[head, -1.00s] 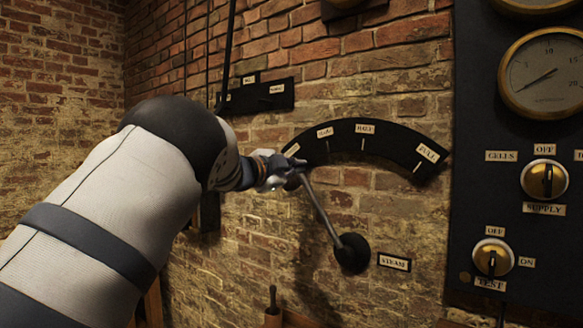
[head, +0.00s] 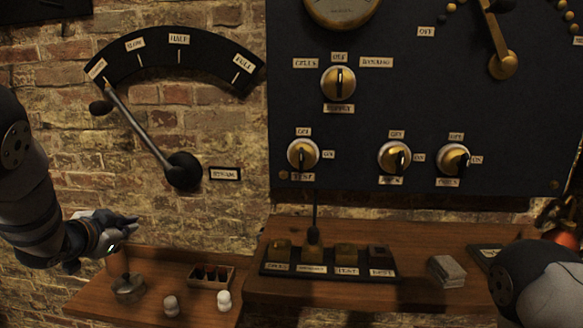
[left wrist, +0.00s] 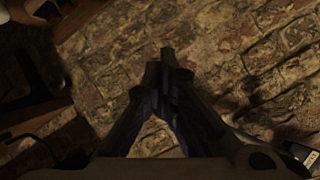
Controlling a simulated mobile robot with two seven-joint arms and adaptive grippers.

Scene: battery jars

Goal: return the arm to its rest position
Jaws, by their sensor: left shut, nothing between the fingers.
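My left gripper (head: 126,221) is shut and empty, in front of the brick wall at the left. It is below the steam lever (head: 140,128) and apart from it. The lever's dark knob (head: 101,107) is at the left end of the black arc plate (head: 178,60), by the leftmost label. In the left wrist view the gripper's fingers (left wrist: 167,62) are together with brick wall beyond them. My right arm (head: 540,280) shows at the lower right; its gripper is out of view.
A wooden shelf (head: 85,303) below my left gripper holds a small tray (head: 211,276) and jars (head: 224,299). The black panel (head: 365,110) with knobs stands behind.

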